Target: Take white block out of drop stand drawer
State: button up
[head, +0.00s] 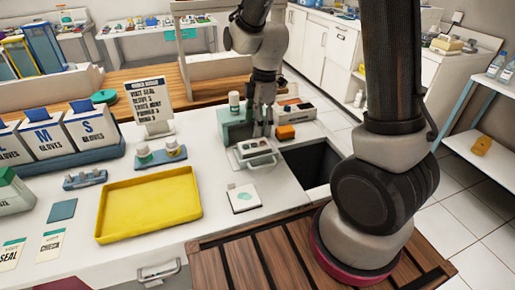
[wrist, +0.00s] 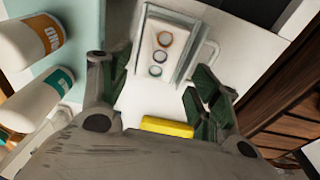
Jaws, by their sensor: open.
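The open drawer (head: 257,159) juts from the drop stand (head: 233,132), its handle toward the front. In the wrist view the clear-walled drawer (wrist: 199,48) holds a white block (wrist: 169,58) with several coloured rings on its face. In the head view the block is small and partly hidden by my gripper. My gripper (head: 262,135) points down just above and behind the drawer. In the wrist view my gripper (wrist: 156,80) is open, its dark green-padded fingers apart and nothing between them. The drawer and block lie ahead of the fingertips.
A dark opening (head: 310,166) in the counter lies right of the drawer. An orange block (head: 285,132) sits behind right. A bottle (head: 234,102) stands on the stand. A white card (head: 243,198) lies in front, a yellow tray (head: 150,207) to the left.

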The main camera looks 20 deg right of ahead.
aim_at(255, 147)
jog(key=f, duration=0.5)
jog(key=a+f, duration=0.1)
jog(key=f, duration=0.1)
jog(key=shift+f, duration=0.3)
jog(key=c, duration=0.8)
